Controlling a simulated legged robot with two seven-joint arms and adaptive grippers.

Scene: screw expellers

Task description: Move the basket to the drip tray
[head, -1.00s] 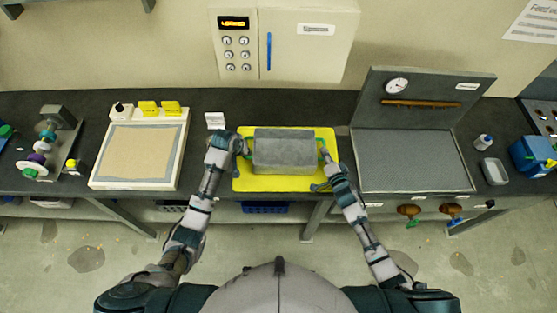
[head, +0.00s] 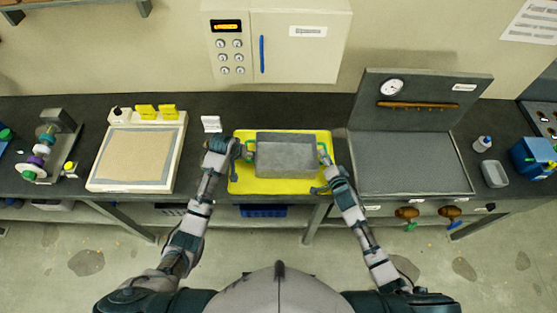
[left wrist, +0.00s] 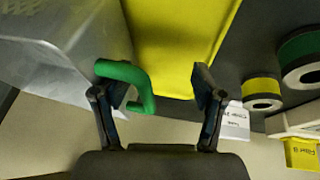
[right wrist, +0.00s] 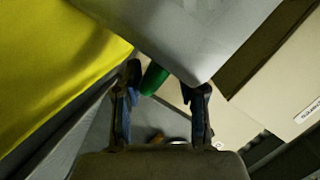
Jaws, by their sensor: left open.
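The basket (head: 287,155) is a grey metal box with a green handle at each end, over a yellow tray (head: 240,186). I cannot tell whether it rests there or hangs just above. My left gripper (head: 241,152) is at the left handle; in the left wrist view its fingers (left wrist: 160,88) are apart, with the green handle (left wrist: 140,85) between them, close to one finger. My right gripper (head: 326,166) is at the right handle; in the right wrist view its fingers (right wrist: 165,95) stand apart with the green handle (right wrist: 153,78) between them. No readable label tells which tray is the drip tray.
Right of the yellow tray is a grey plate (head: 410,165) with an upright gauge panel (head: 425,98). A framed beige pad (head: 137,155) lies to the left. A wall cabinet (head: 300,40) hangs behind. A small bottle (head: 482,144) and dish (head: 494,173) stand far right.

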